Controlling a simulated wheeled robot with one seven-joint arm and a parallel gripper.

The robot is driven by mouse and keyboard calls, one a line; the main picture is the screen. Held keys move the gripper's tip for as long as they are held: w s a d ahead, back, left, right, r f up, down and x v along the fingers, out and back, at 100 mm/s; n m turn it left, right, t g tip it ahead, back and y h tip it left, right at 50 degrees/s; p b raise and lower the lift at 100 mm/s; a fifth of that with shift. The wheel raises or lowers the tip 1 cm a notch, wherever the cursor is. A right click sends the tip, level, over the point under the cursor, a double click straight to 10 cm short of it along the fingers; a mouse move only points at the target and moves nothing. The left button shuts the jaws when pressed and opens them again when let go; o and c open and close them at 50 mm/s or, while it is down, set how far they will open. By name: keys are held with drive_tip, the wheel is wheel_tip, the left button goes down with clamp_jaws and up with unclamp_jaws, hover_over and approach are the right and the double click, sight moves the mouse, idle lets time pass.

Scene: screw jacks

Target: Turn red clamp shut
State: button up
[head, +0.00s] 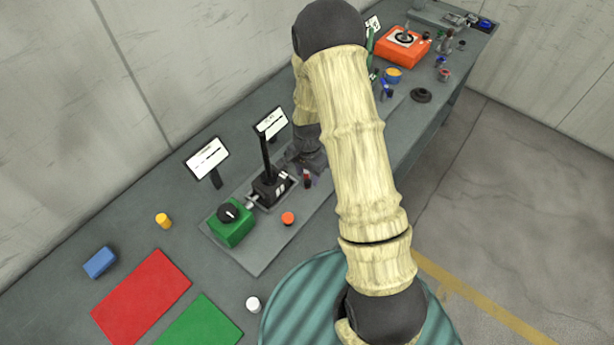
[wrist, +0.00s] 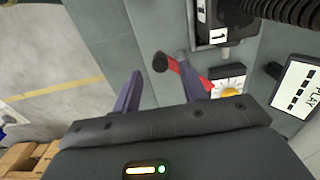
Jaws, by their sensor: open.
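The red clamp (wrist: 173,65) shows in the wrist view as a red lever with a black knob (wrist: 160,62) at its end. It lies on the grey plate beside a black block. My gripper (wrist: 159,66) is open, with one dark finger on each side of the knob in the picture. The right finger hides part of the red lever. I cannot tell whether either finger touches it. In the head view my gripper (head: 305,160) is partly hidden by my arm, and a small dark red piece (head: 307,181) shows just below it.
A black upright lever (head: 266,160), a green box with a black knob (head: 231,224) and an orange-red button (head: 288,218) stand on the plate close by. Two signs (head: 207,158) stand behind. Further along the bench is an orange box (head: 402,48).

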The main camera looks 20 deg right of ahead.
sight(307, 181)
drive_tip(key=shift+f+p, duration=0.35)
drive_tip(key=shift+f, duration=1.2)
clamp_jaws()
